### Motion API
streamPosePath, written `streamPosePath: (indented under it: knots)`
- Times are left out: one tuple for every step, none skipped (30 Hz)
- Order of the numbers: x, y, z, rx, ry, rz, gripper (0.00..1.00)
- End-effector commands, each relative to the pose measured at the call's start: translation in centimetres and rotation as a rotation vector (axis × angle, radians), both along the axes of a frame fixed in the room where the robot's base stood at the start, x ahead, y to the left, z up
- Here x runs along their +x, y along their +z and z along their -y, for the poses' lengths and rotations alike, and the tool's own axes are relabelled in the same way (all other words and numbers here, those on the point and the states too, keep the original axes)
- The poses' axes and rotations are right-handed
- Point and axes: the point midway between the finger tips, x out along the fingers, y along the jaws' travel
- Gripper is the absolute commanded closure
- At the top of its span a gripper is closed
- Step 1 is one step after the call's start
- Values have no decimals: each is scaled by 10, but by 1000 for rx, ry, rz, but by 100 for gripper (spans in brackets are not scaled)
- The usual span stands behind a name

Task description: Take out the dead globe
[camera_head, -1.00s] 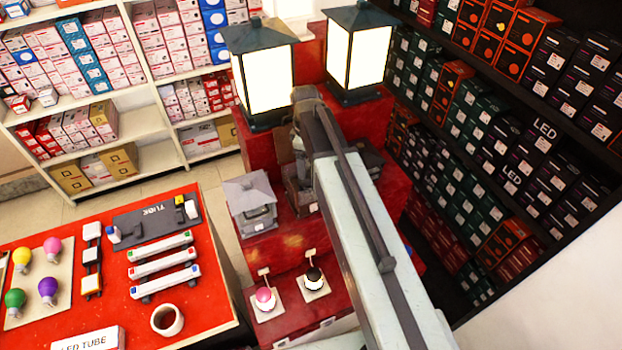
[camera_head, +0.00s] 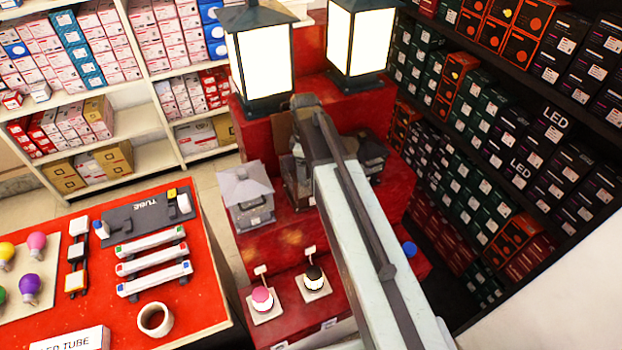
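Two lit lanterns with dark frames, a left one (camera_head: 262,62) and a right one (camera_head: 355,45), stand on the top of a red stepped stand. Below them, a grey unlit lantern (camera_head: 247,198) stands at the left of the middle step, and another dark lantern (camera_head: 372,160) is partly hidden behind my arm. No globe can be clearly picked out as dead. My arm crosses the stand from the lower right. The area of my gripper (camera_head: 296,160) lies beyond the arm's dark end, between the unlit lanterns; its fingers cannot be made out.
A pink button (camera_head: 262,298) and a black button (camera_head: 314,278) sit on the low front step. A blue round thing (camera_head: 409,249) is right of my arm. A red table (camera_head: 205,300) at left holds bulbs, tubes and a white ring. Stocked shelves line the back and right.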

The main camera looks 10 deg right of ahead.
Motion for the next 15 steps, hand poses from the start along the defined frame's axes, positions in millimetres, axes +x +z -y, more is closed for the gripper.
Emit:
streamPosePath:
  knots:
    - [0,-1,0,0,0,0,20]
    - [0,0,0,0,0,0,20]
    - [0,1,0,0,0,0,20]
    - [0,1,0,0,0,0,20]
    - [0,1,0,0,0,0,20]
    - [0,1,0,0,0,0,28]
    - [0,1,0,0,0,0,37]
    - [0,1,0,0,0,0,45]
    - [0,1,0,0,0,0,56]
    - [0,1,0,0,0,0,64]
    - [0,1,0,0,0,0,73]
    - [0,1,-1,0,1,0,84]
    - [0,1,-1,0,1,0,87]
    - [0,1,-1,0,1,0,87]
    - [0,1,-1,0,1,0,87]
